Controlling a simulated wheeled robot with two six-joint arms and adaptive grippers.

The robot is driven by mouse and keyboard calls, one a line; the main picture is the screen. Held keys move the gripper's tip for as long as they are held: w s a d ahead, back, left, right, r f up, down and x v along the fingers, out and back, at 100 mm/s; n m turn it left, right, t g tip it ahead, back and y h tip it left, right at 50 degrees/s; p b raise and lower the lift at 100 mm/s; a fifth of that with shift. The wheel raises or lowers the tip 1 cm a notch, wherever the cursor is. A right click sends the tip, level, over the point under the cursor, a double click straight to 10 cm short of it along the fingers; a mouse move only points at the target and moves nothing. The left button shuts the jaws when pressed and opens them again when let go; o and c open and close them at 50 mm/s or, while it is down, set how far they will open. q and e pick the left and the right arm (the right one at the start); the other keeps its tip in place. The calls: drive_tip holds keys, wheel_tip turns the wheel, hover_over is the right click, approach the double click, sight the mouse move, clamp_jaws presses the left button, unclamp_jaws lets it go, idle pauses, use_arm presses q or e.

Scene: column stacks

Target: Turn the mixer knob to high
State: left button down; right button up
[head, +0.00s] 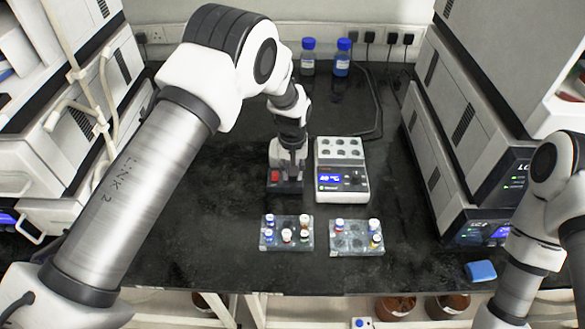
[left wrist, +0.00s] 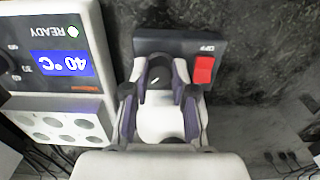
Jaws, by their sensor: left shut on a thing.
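The mixer is a small dark box (head: 285,187) on the bench, left of a white heater block. In the left wrist view its dark top (left wrist: 150,42) shows a red rocker switch (left wrist: 204,70) and the word OFF. My left gripper (head: 291,170) points down onto the mixer, right of the red switch. In the left wrist view my left gripper (left wrist: 158,85) is shut on a dark knob (left wrist: 155,77) with a short white mark. The fingers hide much of the knob and its scale, so I cannot read its setting. My right gripper is out of view; only its arm shows.
The heater block (head: 342,192) stands close beside the mixer; its display reads 40 °C READY in the left wrist view (left wrist: 60,63). Two vial racks (head: 286,246) (head: 342,250) sit in front. Blue-capped bottles (head: 308,62) stand behind. A blue item (head: 481,271) lies front right.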

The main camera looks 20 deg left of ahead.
use_arm(q)
drive_tip(key=m+p, duration=0.1)
drive_tip(key=m, duration=0.3)
drive_tip(key=shift+s+f+m, duration=0.1)
drive_tip(key=shift+s+m, duration=0.05)
drive_tip(key=shift+m, duration=0.15)
drive_tip(key=m, duration=0.4)
drive_tip(key=shift+f+p, duration=0.1)
drive_tip(key=shift+p, duration=0.3)
drive_tip(key=shift+m, duration=0.3)
drive_tip(key=c, duration=0.9)
unclamp_jaws()
drive_tip(key=shift+c, duration=0.2)
wheel_tip(320, 180, up, 12)
drive_tip(key=shift+w, duration=0.2)
